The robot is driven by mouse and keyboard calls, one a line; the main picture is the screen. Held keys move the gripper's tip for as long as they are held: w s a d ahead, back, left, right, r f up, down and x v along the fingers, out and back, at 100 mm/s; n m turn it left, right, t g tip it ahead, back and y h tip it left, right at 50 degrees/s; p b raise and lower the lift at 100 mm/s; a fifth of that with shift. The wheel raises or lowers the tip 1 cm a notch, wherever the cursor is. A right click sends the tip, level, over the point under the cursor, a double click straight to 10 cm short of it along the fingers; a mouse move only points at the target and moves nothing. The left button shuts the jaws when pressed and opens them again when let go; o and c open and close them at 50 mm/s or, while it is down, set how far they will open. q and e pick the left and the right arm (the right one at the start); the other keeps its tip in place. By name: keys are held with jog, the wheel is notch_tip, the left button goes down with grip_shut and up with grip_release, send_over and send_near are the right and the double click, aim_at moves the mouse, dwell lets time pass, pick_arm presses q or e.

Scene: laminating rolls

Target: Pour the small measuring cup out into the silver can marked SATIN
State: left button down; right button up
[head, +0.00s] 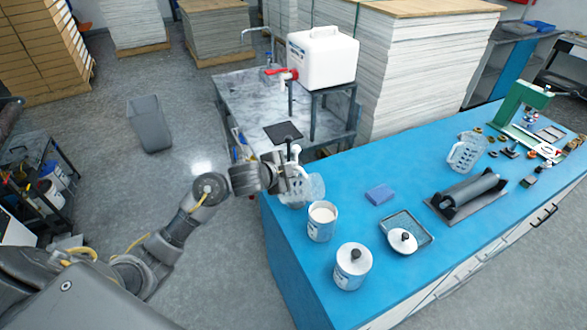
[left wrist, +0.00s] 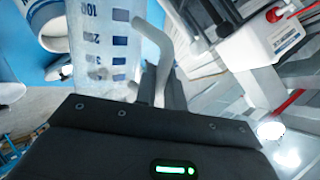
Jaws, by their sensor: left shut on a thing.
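My left gripper (head: 292,178) is shut on the handle of a clear measuring cup (head: 308,190). The cup is near the left edge of the blue bench, just behind an open can (head: 322,212) with pale contents. In the left wrist view the cup (left wrist: 104,45) shows blue scale marks, and its handle (left wrist: 152,45) is by the fingers. I cannot make out its contents or exact tilt. A second can (head: 352,270) in front has a white lid with a dark knob. The can labels are too small to read. My right gripper is out of view.
A loose lid (head: 402,240) lies on a shallow tray (head: 418,226) right of the cans. A blue sponge (head: 379,194), a roller on a stand (head: 470,192) and another clear jug (head: 467,153) are farther right. A white tank (head: 322,58) stands behind.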

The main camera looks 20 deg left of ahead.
pick_arm(q)
jog(key=shift+s+a+f+n+h, duration=0.1)
jog(key=shift+a+f+n+h, duration=0.2)
jog(key=shift+a+n+h, duration=0.5)
jog(key=shift+a+t, duration=0.1)
jog(key=shift+t, duration=0.2)
jog(key=shift+a+r+n+t+h, duration=0.25)
jog(key=shift+a+n+t+h, duration=0.15)
jog(key=shift+a+n+h, duration=0.3)
jog(key=shift+s+a+f+n, duration=0.15)
jog(key=shift+f+n, duration=0.15)
jog(key=shift+n, duration=0.2)
jog(key=shift+a+n+t+h, duration=0.1)
jog(key=shift+n+t+h, duration=0.4)
jog(key=shift+n+h, duration=0.1)
